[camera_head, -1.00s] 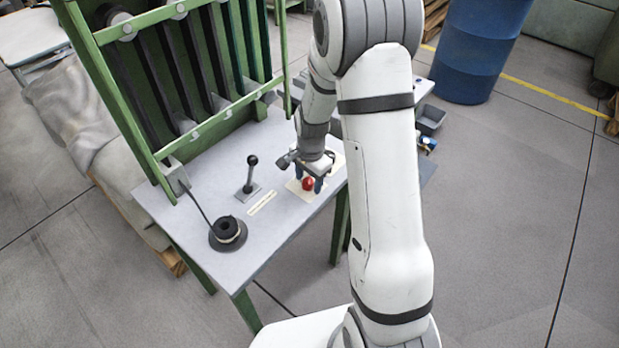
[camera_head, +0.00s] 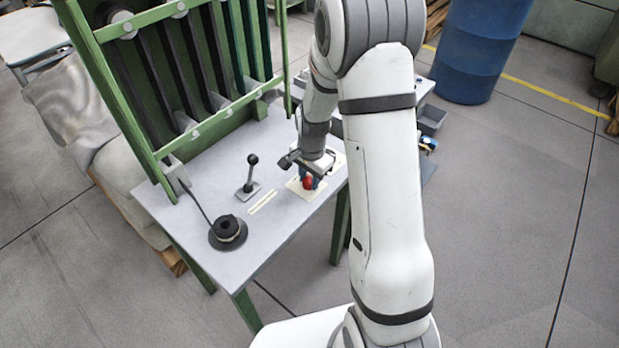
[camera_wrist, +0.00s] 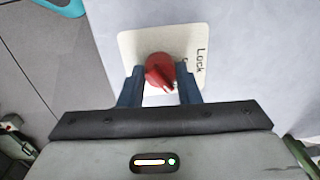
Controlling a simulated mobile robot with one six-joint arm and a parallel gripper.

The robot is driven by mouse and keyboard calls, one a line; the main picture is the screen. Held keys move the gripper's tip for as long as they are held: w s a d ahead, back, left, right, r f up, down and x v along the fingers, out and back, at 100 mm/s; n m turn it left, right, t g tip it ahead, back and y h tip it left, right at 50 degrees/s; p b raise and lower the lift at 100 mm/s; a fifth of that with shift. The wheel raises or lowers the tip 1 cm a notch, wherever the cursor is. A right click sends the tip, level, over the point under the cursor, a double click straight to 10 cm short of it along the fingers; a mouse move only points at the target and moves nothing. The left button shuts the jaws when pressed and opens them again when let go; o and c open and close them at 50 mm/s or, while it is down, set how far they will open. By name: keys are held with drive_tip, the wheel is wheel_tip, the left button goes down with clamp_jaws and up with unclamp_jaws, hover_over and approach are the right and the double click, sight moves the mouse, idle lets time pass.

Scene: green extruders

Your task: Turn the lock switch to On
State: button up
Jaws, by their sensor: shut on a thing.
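The lock switch is a red round knob (camera_wrist: 160,71) on a cream plate (camera_wrist: 130,45) lettered "Lock", fixed to the grey table top. In the head view the red knob (camera_head: 308,182) sits near the table's right side, partly hidden by my gripper. My gripper (camera_wrist: 160,90) is over the switch, with one dark blue finger on each side of the knob, shut on it. The knob's raised grip points toward the lower right in the wrist view. The lettering beside it is partly hidden, so its marked position cannot be read.
A black lever (camera_head: 250,175) with a ball top stands left of the switch. A green frame (camera_head: 130,90) rises behind. A blue barrel (camera_head: 485,50) stands on the floor at the back right.

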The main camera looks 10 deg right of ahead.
drive_tip(key=n+b, duration=0.2)
drive_tip(key=n, duration=0.3)
drive_tip(key=shift+w+f+n, duration=0.1)
drive_tip(key=shift+n, duration=0.2)
drive_tip(key=n+b, duration=0.2)
drive_tip(key=n, duration=0.3)
drive_tip(key=shift+n, duration=0.3)
idle(0.3)
drive_tip(key=o, duration=1)
wheel_tip(320, 180, up, 8)
drive_tip(key=shift+d, duration=0.15)
